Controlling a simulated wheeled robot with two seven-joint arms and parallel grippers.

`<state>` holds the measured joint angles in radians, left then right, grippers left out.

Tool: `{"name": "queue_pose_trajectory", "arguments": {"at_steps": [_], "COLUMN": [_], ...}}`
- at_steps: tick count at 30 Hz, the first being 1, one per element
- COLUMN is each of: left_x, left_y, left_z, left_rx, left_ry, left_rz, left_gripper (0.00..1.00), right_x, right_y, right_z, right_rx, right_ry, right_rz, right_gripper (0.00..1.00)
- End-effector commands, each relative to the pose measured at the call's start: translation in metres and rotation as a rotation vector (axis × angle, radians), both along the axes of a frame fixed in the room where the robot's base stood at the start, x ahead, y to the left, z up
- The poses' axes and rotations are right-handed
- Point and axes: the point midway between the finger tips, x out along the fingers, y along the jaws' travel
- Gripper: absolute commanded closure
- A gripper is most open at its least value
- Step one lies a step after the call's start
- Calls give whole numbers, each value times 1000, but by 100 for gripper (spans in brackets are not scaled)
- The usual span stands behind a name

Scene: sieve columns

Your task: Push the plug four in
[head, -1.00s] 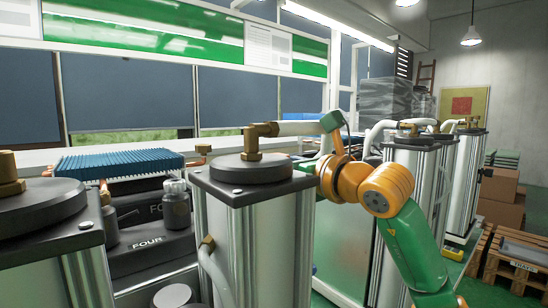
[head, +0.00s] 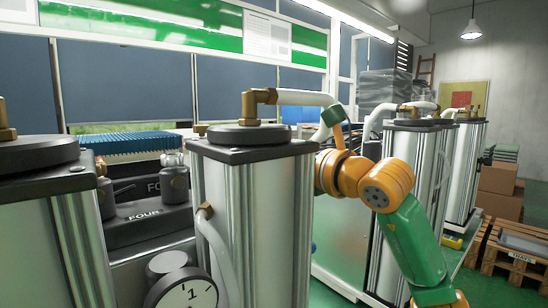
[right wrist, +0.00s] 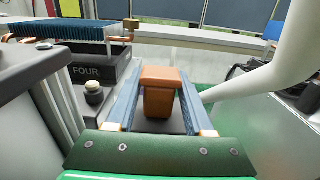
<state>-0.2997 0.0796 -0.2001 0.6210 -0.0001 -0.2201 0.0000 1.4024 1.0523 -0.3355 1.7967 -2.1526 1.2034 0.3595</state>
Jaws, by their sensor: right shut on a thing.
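In the right wrist view, an orange-brown block, likely the plug (right wrist: 160,92), sits between the two blue-grey fingers of my right gripper (right wrist: 158,78), which is shut on it. A label FOUR (right wrist: 86,72) is on a dark unit left of the gripper; it also shows in the head view (head: 145,215). In the head view my right arm (head: 410,225) comes in from the lower right, and its gripper is hidden behind the front metal column (head: 262,225). Any socket for the plug cannot be made out. My left gripper is not in view.
A white hose (head: 305,98) runs from the brass elbow on the front column; a pale hose (right wrist: 265,75) crosses right of my gripper. Another column (head: 45,235) stands at left, with a gauge (head: 182,292) between. More columns (head: 412,200) and pallets stand at right.

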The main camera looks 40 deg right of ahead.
Motion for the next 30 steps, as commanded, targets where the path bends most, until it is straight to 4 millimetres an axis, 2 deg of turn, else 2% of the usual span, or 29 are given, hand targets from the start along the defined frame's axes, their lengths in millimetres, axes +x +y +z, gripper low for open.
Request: {"name": "queue_pose_trajectory", "arguments": {"at_steps": [1, 6, 7, 8, 9, 18, 22, 27, 30], "left_x": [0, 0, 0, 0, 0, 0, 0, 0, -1], "left_y": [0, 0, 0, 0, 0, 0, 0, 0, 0], "left_z": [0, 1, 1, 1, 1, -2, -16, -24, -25], "left_rx": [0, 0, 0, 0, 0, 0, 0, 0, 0], "left_ry": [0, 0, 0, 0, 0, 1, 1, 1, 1], "left_rz": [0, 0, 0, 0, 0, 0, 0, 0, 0], "left_gripper": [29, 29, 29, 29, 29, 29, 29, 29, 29], "right_x": [2, 2, 2, 2, 2, -2, -27, -59, -67], "right_y": [1, 2, 2, 2, 1, 1, -2, -4, -5], "right_z": [-6, -7, -7, -6, -6, -5, -9, -7, -6], "right_rx": [-2, -2, -3, -2, -2, -2, -4, -3, -2], "right_ry": [20, 26, 26, 25, 24, 17, 14, 17, 21], "right_rz": [2, 3, 3, 3, 3, 1, -1, 1, 1], "right_gripper": [100, 100, 39, 31, 28, 28, 28, 28, 28]}}
